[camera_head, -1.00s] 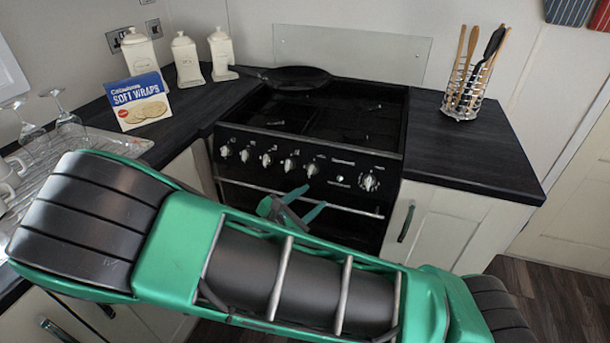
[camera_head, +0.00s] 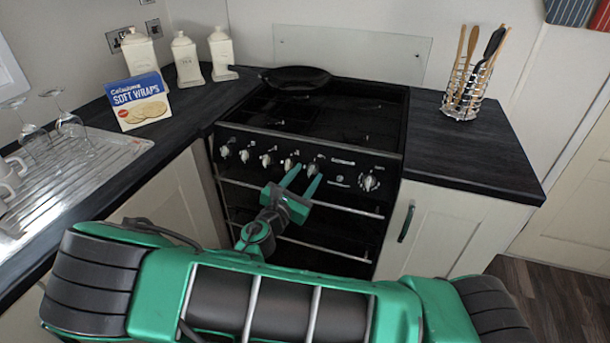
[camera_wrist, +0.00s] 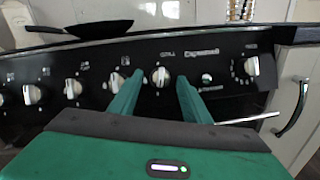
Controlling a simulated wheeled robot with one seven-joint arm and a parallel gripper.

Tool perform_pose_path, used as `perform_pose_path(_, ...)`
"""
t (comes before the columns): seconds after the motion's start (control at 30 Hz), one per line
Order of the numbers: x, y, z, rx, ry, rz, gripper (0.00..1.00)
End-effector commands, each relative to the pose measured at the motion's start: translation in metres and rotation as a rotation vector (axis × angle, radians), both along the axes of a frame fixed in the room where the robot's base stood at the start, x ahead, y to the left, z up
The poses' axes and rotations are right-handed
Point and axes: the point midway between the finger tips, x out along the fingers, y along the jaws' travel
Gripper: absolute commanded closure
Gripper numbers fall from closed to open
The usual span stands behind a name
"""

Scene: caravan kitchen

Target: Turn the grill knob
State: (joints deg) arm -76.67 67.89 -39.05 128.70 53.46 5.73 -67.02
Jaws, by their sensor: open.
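The black cooker's front panel carries a row of silver knobs. The grill knob (camera_wrist: 160,76) has a label that looks like "GRILL" above it in the wrist view. In the head view it is the fifth knob from the left (camera_head: 313,168). My gripper (camera_head: 307,172) is open, its green fingers pointing at the panel. In the wrist view the fingers (camera_wrist: 158,80) appear one on each side of the grill knob, the left one beside the neighbouring knob (camera_wrist: 115,82). I cannot tell whether either finger touches the knob.
A larger dial (camera_head: 370,182) is to the right on the panel. The oven handle rail (camera_head: 345,208) runs below the knobs. A black pan (camera_head: 297,78) sits on the hob. A utensil holder (camera_head: 461,100) stands on the right worktop. A cupboard handle (camera_head: 406,222) is to the right.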

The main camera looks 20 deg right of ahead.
Motion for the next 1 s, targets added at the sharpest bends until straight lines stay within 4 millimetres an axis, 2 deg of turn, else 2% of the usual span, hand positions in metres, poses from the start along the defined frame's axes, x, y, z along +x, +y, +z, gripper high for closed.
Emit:
perform_pose_path(0.2, 0.0108, -0.0099, -0.0004, 0.000, 0.000, 0.000, 0.56)
perform_pose_path(0.47, 0.0119, -0.0105, -0.0003, 0.001, 0.000, 0.001, 0.56)
perform_pose_path(0.5, 0.0118, -0.0106, -0.0004, 0.001, 0.000, 0.001, 0.59)
perform_pose_path(0.67, 0.0118, -0.0103, -0.0003, 0.001, 0.000, 0.001, 0.96)
perform_pose_path(0.7, 0.0119, -0.0103, -0.0003, 0.001, 0.000, 0.001, 0.96)
perform_pose_path(0.73, 0.0123, -0.0011, -0.0003, 0.004, -0.002, 0.007, 0.96)
perform_pose_path(1.0, 0.0132, -0.0061, 0.0003, 0.027, -0.020, -0.006, 0.96)
